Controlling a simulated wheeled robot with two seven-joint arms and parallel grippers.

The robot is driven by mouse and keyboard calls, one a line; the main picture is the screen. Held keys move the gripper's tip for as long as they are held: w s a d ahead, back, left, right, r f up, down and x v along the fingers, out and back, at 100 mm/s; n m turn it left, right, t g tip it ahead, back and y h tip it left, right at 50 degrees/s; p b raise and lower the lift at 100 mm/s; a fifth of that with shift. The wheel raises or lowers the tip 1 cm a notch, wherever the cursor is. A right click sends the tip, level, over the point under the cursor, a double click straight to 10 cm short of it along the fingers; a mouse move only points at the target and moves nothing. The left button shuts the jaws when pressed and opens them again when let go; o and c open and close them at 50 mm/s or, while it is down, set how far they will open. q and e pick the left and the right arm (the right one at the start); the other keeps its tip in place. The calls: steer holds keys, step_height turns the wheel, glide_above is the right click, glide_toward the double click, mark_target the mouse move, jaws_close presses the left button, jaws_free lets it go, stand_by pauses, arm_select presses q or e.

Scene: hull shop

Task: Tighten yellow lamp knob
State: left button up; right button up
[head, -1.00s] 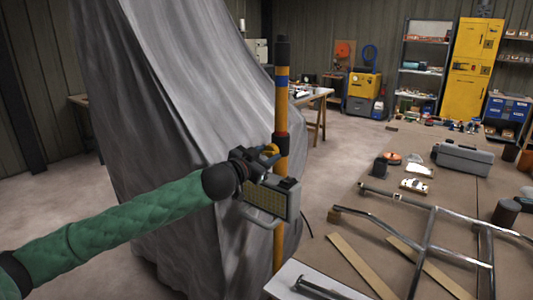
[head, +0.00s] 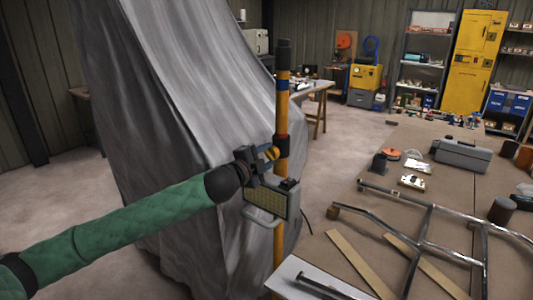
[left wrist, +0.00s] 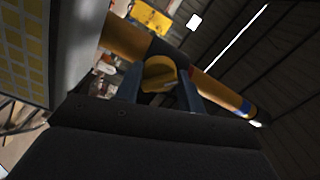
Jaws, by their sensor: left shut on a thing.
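The yellow lamp knob (left wrist: 158,73) sits between the two blue-grey fingers of my left gripper (left wrist: 160,86) in the left wrist view. My left gripper (head: 266,156) is shut on the knob, beside the upright yellow pole (head: 281,105). In the head view, the fingers cover most of the knob. The work lamp (head: 268,203), a grey box with a yellow gridded face and a bent handle, hangs just below the gripper against the pole. A dark clamp collar (head: 281,146) wraps the pole at gripper height. My right gripper is out of view.
A large grey sheet (head: 165,110) drapes over something tall right behind my left arm. At right, a workbench (head: 345,262) carries a welded tube frame (head: 424,240), wood strips and a grey case (head: 462,154). Open floor lies behind the pole.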

arm_select(q)
steer(key=m+p, duration=0.2)
steer(key=m, duration=0.4)
steer(key=shift+r+p, duration=0.1)
steer(key=shift+p, duration=0.2)
steer(key=shift+m+p, duration=0.6)
steer(key=shift+m, duration=1.1)
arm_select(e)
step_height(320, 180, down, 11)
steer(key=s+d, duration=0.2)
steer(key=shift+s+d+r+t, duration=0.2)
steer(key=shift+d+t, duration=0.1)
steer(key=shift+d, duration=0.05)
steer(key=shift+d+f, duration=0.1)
arm_select(q)
steer(key=o, duration=1)
